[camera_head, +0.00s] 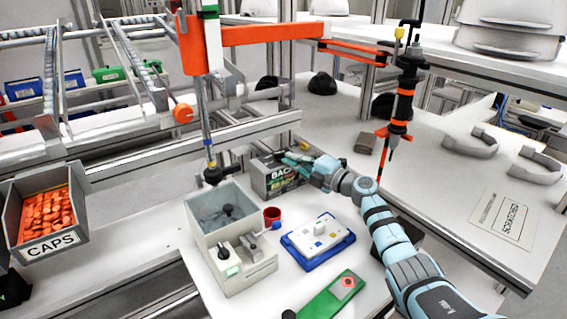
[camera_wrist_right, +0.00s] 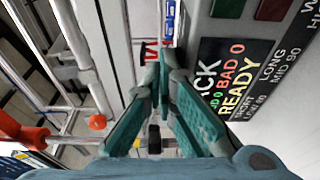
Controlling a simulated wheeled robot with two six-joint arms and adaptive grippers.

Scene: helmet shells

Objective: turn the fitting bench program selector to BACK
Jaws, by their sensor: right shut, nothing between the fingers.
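The fitting bench control box (camera_head: 262,181) stands at the back of the white bench in the head view, its front partly covered by my right gripper (camera_head: 291,161). Its dark display (camera_wrist_right: 222,80) in the right wrist view shows large letters ending in "CK", a "BAD 0" count and "READY". In the head view the large word starts with "BAC". My right gripper also shows in the right wrist view (camera_wrist_right: 164,72), shut and empty, beside the display. I cannot make out the selector knob or its pointer. My left gripper is out of view.
A grey fixture box (camera_head: 232,262), a red cup (camera_head: 272,216), a white block on a blue tray (camera_head: 318,240) and a green board (camera_head: 333,298) stand in front. A hanging tool (camera_head: 210,150) is left of the box. A caps bin (camera_head: 50,222) is at far left.

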